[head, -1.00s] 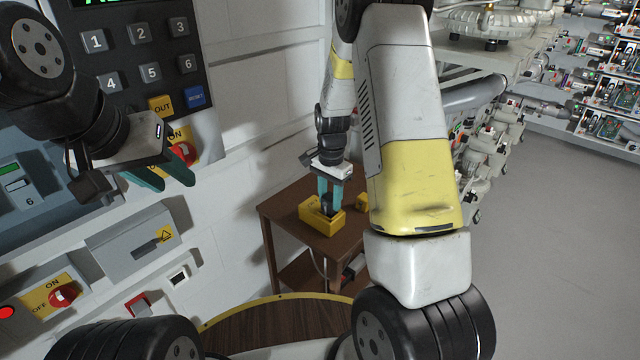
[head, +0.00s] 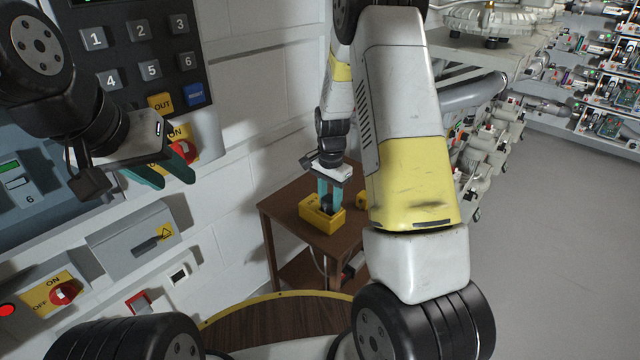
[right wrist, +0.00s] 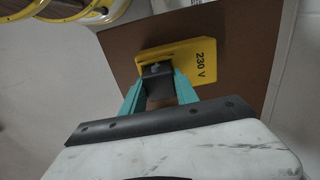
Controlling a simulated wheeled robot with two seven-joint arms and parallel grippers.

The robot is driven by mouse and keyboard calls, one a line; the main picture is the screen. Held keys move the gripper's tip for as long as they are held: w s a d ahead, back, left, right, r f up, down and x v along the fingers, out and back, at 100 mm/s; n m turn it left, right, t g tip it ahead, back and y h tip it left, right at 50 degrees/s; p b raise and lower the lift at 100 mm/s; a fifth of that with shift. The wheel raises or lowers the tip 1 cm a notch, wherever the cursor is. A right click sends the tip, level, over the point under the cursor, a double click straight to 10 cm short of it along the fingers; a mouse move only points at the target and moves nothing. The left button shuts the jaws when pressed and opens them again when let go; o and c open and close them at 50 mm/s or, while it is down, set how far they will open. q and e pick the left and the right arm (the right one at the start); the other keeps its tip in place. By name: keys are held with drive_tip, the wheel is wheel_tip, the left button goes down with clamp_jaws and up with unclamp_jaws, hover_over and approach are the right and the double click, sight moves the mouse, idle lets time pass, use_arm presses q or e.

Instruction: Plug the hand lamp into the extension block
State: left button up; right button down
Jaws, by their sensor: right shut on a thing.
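The yellow extension block (head: 313,214) sits on the small brown table. In the right wrist view the block (right wrist: 200,62) carries the marking "230 V". My right gripper (head: 328,200) points down over the block and is shut on a black plug (right wrist: 157,82). The plug is at the block's socket face; how deep it sits I cannot tell. In the head view the plug (head: 327,207) is small between the teal fingers. My left gripper (head: 168,177) is empty near the wall panel, its teal fingers apart. The hand lamp itself I cannot make out.
The brown table (head: 290,205) stands against the white wall. A second small yellow thing (head: 362,201) lies on it, partly hidden by my right arm. A keypad panel (head: 145,60) and switches with red knobs are on the left wall. Open floor lies to the right.

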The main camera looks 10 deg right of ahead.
drive_tip(key=c, duration=0.9)
unclamp_jaws()
drive_tip(key=shift+o, duration=0.2)
drive_tip(key=shift+r, duration=0.1)
drive_tip(key=shift+r, duration=0.4)
drive_tip(key=r, duration=0.8)
drive_tip(key=shift+s+r, duration=0.3)
drive_tip(key=shift+r, duration=0.1)
drive_tip(key=s+a+r+n+t+y, duration=0.15)
drive_tip(key=s+r+n+t, duration=0.35)
drive_tip(key=s+r, duration=0.95)
drive_tip(key=s+r+n+t, duration=0.1)
drive_tip(key=s+r+n, duration=0.4)
drive_tip(key=s, duration=0.4)
drive_tip(key=shift+a+n+y, duration=0.35)
drive_tip(key=shift+n, duration=0.15)
